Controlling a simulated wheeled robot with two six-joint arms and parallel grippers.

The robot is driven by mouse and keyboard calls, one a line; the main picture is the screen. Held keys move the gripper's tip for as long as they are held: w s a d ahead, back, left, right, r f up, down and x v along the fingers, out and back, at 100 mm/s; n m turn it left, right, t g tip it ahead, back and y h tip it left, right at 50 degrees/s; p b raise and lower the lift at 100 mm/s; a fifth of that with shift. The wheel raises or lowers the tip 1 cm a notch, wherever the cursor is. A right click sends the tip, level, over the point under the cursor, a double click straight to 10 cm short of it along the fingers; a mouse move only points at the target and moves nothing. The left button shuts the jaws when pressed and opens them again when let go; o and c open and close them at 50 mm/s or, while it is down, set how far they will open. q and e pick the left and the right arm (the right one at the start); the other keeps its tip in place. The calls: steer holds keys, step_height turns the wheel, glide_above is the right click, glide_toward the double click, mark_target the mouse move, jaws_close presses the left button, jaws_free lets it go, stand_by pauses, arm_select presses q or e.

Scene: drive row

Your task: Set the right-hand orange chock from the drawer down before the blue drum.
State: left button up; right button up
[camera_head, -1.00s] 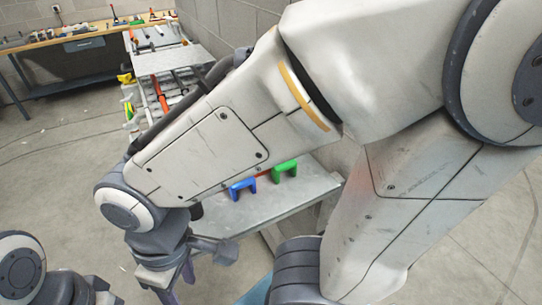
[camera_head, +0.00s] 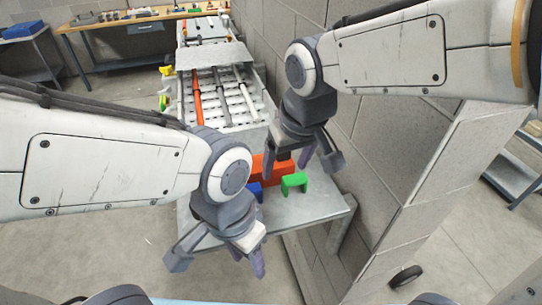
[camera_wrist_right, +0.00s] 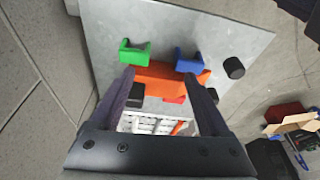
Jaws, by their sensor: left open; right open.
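No drawer, blue drum or orange chock can be clearly made out. An orange-red block (camera_head: 265,172) lies on a grey table, beside a blue bracket-shaped piece (camera_head: 254,190) and a green one (camera_head: 294,183). In the right wrist view, the orange part (camera_wrist_right: 168,88) shows between my fingers, with the green piece (camera_wrist_right: 134,53) and the blue piece (camera_wrist_right: 189,59) beyond it. My right gripper (camera_head: 320,158) is open and empty above the table's back right. My left gripper (camera_head: 215,262) is open and empty in front of the table, and its arm hides part of the table.
The grey table (camera_head: 305,210) has bare room at its front right. A block wall (camera_head: 375,150) stands close on the right. A rack with long tools (camera_head: 225,95) is behind. A wooden bench (camera_head: 150,20) stands far back. A dark wheel (camera_head: 405,276) lies on the floor.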

step_height(320, 180, up, 4)
steer(key=r+m+t, duration=0.1)
glide_above(284, 165)
steer(key=s, duration=0.2)
steer(key=x, duration=0.1)
steer(key=p+x, duration=0.1)
steer(key=x, duration=0.2)
steer(key=shift+w+d+f+p, duration=0.15)
steer(key=shift+w+d+p, duration=0.05)
steer(key=shift+w+p, duration=0.25)
steer(key=p+x, duration=0.2)
steer(key=x, duration=0.3)
steer(key=shift+w+d+f, duration=0.2)
steer(key=shift+w, duration=0.05)
steer(key=shift+w+f, duration=0.1)
steer(key=shift+f, duration=0.15)
jaws_close()
arm_select(q)
step_height(284, 165, up, 5)
steer(key=shift+r, duration=0.1)
arm_select(e)
steer(key=shift+a+r+t, duration=0.1)
steer(key=shift+r+t, duration=0.05)
steer(key=shift+t, duration=0.15)
